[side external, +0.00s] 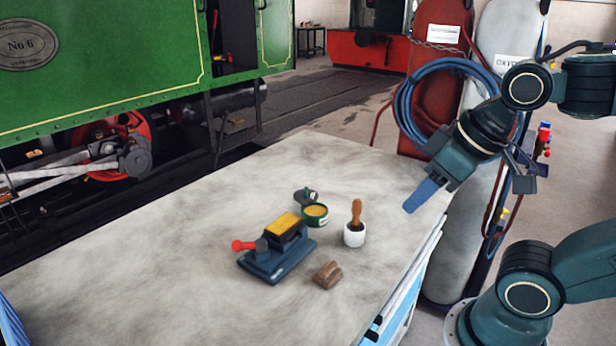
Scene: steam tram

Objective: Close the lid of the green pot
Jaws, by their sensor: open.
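The green pot (316,221) stands upright on the worktop, with yellow contents showing in its open top. Its dark green lid (302,197) is at the pot's far left side, off the opening. I cannot tell whether a hinge joins the two. My gripper (467,195) is above the right edge of the worktop, well to the right of the pot and lid. It is open, with its blue fingers spread and nothing between them.
A white cup with a wooden-handled brush (356,213) stands right of the pot. A blue vise (275,265) with a red knob and yellow block is close at its front left. A brown block (328,275) lies in front. The worktop's left (130,260) is clear. Gas cylinders stand behind my gripper.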

